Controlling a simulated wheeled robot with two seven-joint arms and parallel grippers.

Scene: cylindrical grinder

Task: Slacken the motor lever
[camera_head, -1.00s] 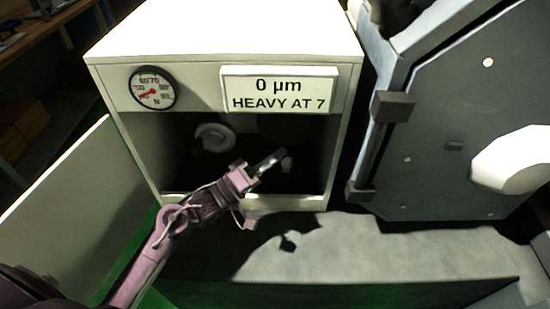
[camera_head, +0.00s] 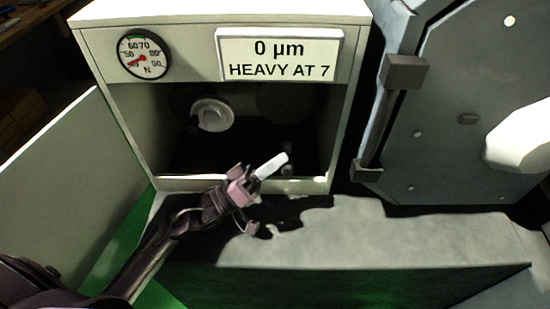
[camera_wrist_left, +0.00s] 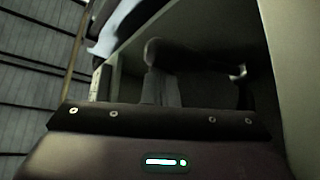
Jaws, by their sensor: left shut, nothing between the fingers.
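The cream cabinet (camera_head: 101,36) stands open in the head view. Inside its dark bay are a pale round pulley (camera_head: 212,115) and a small dark grey piece (camera_head: 287,170), which may be the motor lever; its shape is too dark to make out. My left gripper (camera_head: 272,165) is at the bay's opening, its pale fingers shut and empty, pointing up and right. The fingertips appear close beside the grey piece; I cannot tell whether they touch. The left wrist view shows dim shapes ahead of the gripper body, with the lever not clearly recognisable.
A dial gauge (camera_head: 144,56) and a sign (camera_head: 279,55) reading "0 µm HEAVY AT 7" are on the cabinet front. The opened door panel (camera_head: 60,180) stands at the left. A grey machine panel (camera_head: 450,90) is at the right. The grey ledge (camera_head: 390,235) in front is clear.

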